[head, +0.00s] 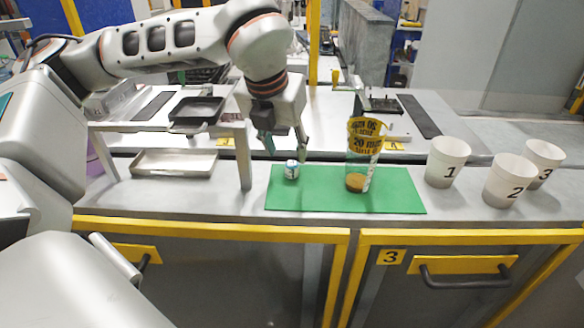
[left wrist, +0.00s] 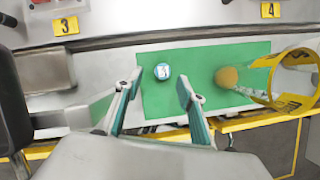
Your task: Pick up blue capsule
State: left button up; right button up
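A small white and blue capsule (head: 291,169) stands on the left part of the green mat (head: 330,200). In the left wrist view the capsule (left wrist: 162,71) shows a round top with a dark mark and a blue rim, a little beyond the fingertips. My left gripper (head: 286,148) comes down from above and is over the capsule. In the left wrist view my left gripper (left wrist: 158,88) has its two fingers well apart with nothing between them. It does not appear to touch the capsule. My right gripper is not in view.
A clear cup with a yellow printed band (head: 365,140) and brown contents stands on the mat, right of the capsule. White cups numbered 1 (head: 446,160), 2 (head: 509,180) and 3 (head: 543,160) stand farther right. A metal tray (head: 174,163) and a raised shelf (head: 245,158) are left.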

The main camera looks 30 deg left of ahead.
pick_arm(q)
jog(key=x, duration=0.5)
jog(key=shift+w+d+f, duration=0.1)
jog(key=shift+d+f, duration=0.05)
jog(key=shift+d, duration=0.15)
jog(key=c, duration=0.9)
